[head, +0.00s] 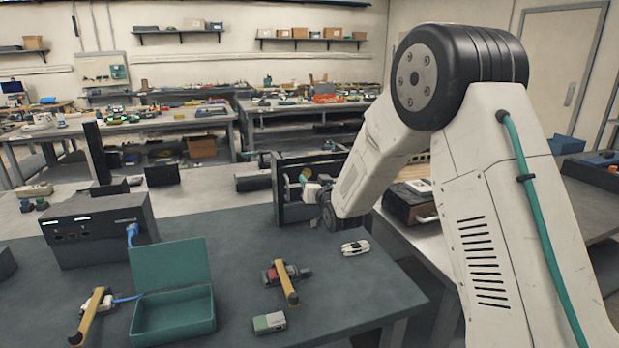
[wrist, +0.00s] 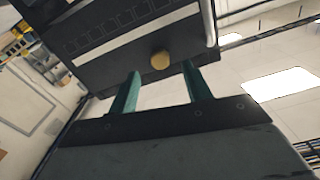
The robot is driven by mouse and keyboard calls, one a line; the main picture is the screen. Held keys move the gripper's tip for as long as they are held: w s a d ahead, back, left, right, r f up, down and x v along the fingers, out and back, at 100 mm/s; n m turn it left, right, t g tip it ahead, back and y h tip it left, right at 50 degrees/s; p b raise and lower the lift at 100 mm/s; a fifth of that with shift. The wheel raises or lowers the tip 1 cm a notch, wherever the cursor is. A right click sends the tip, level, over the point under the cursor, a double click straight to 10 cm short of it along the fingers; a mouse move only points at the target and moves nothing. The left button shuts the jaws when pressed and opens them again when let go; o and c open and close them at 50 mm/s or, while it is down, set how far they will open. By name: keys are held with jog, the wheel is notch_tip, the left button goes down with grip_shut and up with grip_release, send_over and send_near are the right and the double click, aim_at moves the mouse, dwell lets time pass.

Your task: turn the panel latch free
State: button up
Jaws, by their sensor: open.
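The panel latch shows in the wrist view as a round yellow knob (wrist: 160,60) on the lower part of a dark panel (wrist: 110,35) with a row of square ports and a pale strip. My gripper (wrist: 162,72) has two teal fingers, apart, with the knob between and just beyond their tips. I cannot tell whether they touch the panel. In the head view, my gripper (head: 309,187) is at the dark upright panel frame (head: 283,205) at the table's far edge. My arm and wrist hide part of it there.
The dark table (head: 230,255) holds a black box (head: 100,240) with a blue cable, an open green case (head: 173,318), a yellow-handled tool (head: 285,283), a white device (head: 355,248) and a grey-green block (head: 269,323).

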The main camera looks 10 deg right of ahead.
aim_at(308, 175)
jog(key=w, duration=0.4)
jog(key=shift+a, duration=0.15)
jog(key=c, duration=1)
